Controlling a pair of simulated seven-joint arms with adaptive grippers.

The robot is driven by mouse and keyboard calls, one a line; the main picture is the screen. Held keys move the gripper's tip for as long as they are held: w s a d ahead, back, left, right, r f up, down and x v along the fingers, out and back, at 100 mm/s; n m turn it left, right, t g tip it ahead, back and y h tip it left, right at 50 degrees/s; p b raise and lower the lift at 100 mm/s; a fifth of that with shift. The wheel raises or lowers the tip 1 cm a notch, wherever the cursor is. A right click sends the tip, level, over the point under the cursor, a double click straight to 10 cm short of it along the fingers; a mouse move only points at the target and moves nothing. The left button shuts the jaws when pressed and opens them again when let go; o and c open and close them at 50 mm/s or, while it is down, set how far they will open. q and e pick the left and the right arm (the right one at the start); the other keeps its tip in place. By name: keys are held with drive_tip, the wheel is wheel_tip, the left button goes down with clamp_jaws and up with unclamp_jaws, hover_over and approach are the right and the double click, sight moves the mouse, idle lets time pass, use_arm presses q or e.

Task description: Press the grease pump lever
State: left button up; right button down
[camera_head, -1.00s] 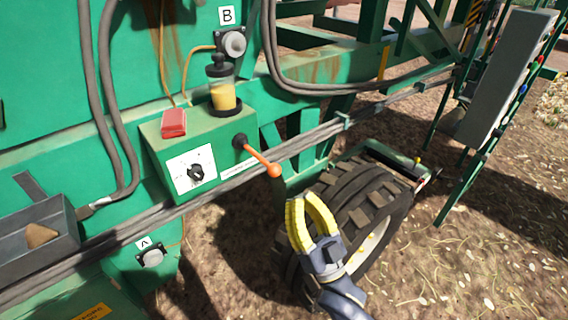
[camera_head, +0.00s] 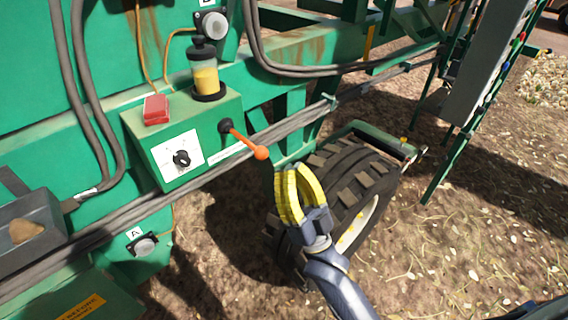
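The grease pump lever (camera_head: 246,141) is an orange rod with a ball end. It sticks out to the lower right from the front of a green box (camera_head: 216,135). A clear reservoir (camera_head: 206,78) of yellow grease stands on top of that box. My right gripper (camera_head: 284,170) has yellow fingers and points up, below and to the right of the lever's ball end. It appears apart from the lever. Its two fingers look close together, but the angle hides whether there is a gap. My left gripper is not in view.
A large black tyre (camera_head: 348,190) is behind my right gripper. A red block (camera_head: 156,109) and a black dial (camera_head: 181,158) are on the box. Hoses (camera_head: 88,110) and cables run along the green machine. A grey tray (camera_head: 30,222) is at the left.

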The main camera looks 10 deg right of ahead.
drive_tip(key=x, duration=0.9)
drive_tip(key=shift+w+a+f, duration=0.1)
drive_tip(key=shift+a+f, duration=0.15)
drive_tip(key=shift+f, duration=0.75)
drive_tip(key=shift+a+f, duration=0.25)
drive_tip(key=shift+f, duration=0.7)
drive_tip(key=shift+f, duration=0.1)
